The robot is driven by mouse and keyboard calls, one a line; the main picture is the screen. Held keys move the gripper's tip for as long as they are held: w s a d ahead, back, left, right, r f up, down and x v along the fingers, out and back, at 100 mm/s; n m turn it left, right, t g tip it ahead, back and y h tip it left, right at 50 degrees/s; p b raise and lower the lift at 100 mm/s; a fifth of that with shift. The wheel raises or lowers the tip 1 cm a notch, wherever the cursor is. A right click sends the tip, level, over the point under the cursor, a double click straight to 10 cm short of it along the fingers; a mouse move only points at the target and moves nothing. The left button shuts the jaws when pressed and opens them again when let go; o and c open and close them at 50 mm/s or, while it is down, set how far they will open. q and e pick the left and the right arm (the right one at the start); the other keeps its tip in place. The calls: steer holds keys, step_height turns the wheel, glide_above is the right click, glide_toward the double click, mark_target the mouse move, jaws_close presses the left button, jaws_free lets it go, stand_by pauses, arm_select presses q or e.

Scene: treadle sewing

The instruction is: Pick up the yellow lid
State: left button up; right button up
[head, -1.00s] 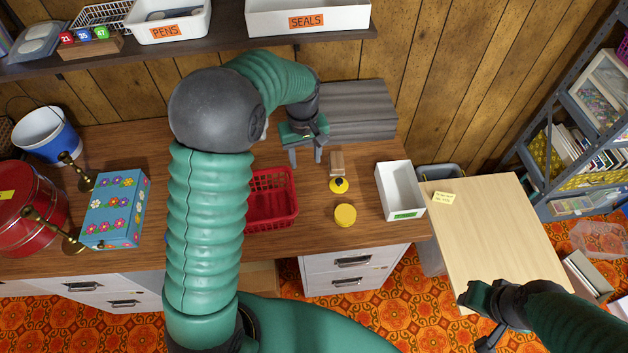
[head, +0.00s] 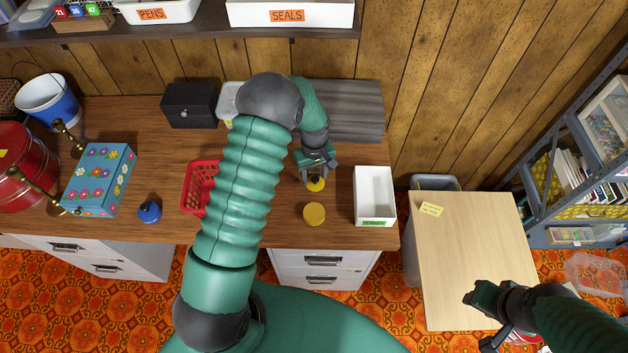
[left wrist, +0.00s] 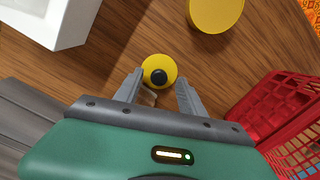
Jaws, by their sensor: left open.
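The yellow lid, a flat disc with a black knob, lies on the wooden desk in the head view (head: 316,185) and in the left wrist view (left wrist: 150,62). My left gripper (head: 315,178) is over its back edge, pointing down. In the left wrist view my left gripper (left wrist: 157,84) is open, with the fingers apart on either side of the lid's near part. I cannot tell whether they touch it. A plain yellow round tin (head: 314,214) stands just in front of the lid. My right gripper (head: 482,300) is over the pale table's front edge, its jaws unclear.
A red basket (head: 192,190) stands left of the lid, partly behind my left arm. A white open box (head: 375,192) stands to the right. A grey ridged panel (head: 355,105) lies behind. A blue round item (head: 149,211) sits farther left. The pale table (head: 470,255) is mostly clear.

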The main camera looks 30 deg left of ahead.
arm_select(q)
steer(key=shift+w+d+f, duration=0.1)
steer(key=shift+d+f, duration=0.1)
steer(key=shift+f, duration=0.15)
steer(key=shift+d, duration=0.15)
steer(key=shift+r, duration=0.15)
steer(key=c, duration=0.5)
steer(key=shift+a, duration=0.3)
jaws_close()
arm_select(e)
steer(key=shift+d, duration=0.2)
arm_select(q)
steer(key=shift+d, duration=0.15)
arm_select(e)
steer(key=shift+d, duration=0.1)
